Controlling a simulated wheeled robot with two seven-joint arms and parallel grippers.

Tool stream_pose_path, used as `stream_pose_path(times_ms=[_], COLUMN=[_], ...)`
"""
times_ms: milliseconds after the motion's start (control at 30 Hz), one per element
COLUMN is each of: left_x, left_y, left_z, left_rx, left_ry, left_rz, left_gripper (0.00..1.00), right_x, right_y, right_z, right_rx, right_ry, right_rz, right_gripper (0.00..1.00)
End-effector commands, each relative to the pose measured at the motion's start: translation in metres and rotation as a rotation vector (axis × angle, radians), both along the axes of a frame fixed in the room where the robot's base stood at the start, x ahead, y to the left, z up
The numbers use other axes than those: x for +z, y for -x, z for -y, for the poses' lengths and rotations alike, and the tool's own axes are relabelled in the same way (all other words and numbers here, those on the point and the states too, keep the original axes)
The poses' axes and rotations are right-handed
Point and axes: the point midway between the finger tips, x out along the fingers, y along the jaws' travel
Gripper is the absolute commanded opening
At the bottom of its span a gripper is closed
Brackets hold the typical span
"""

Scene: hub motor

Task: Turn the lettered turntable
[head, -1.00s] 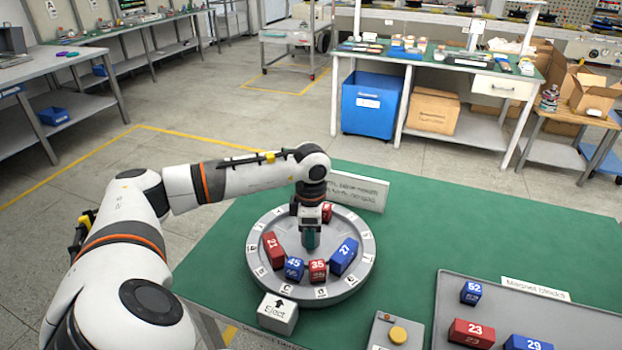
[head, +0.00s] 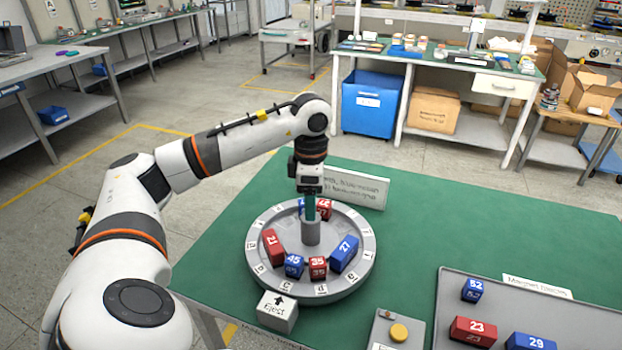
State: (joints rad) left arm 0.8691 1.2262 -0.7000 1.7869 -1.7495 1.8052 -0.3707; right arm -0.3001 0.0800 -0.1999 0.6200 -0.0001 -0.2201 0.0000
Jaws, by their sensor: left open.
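The grey round turntable (head: 354,278) lies on the green table, with lettered white labels around its rim. Several numbered blocks stand on it: red 21 (head: 273,246), blue 45 (head: 294,265), red 35 (head: 317,268), blue 27 (head: 344,253), and a blue and a red block (head: 324,208) at the back. A grey central post (head: 311,234) rises from the middle. My left gripper (head: 310,212) points down at the top of the post, open; whether its fingers touch the post cannot be told. My right gripper is not in view.
A white block marked Eject with an arrow (head: 278,311) stands at the turntable's front. A yellow button (head: 398,333) is on a box to the right. A grey tray (head: 452,300) holds blocks 52, 23 and 29. A sign (head: 357,190) stands behind. The green table's (head: 480,225) right back is clear.

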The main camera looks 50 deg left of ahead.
Motion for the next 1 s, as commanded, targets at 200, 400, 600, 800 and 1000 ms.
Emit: stream_pose_path(times_ms=[200,400,600,800,1000], left_x=[0.025,0.029,0.029,0.029,0.029], left_y=[0.0,0.0,0.0,0.0,0.0], left_z=[0.0,0.0,0.0,0.0,0.0], left_rx=[-0.001,-0.001,-0.001,-0.001,-0.001], left_ry=[0.001,0.001,0.001,0.001,0.001], left_rz=[0.001,-0.001,-0.001,-0.001,-0.001], left_gripper=[0.63,0.63,0.63,0.63,0.63], right_x=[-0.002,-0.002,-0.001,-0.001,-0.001], right_y=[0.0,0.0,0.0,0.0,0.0], right_z=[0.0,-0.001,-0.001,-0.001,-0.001], right_rx=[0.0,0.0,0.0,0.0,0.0], right_ry=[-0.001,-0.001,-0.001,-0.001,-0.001], right_rz=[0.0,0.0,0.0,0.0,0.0], right_gripper=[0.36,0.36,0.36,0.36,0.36])
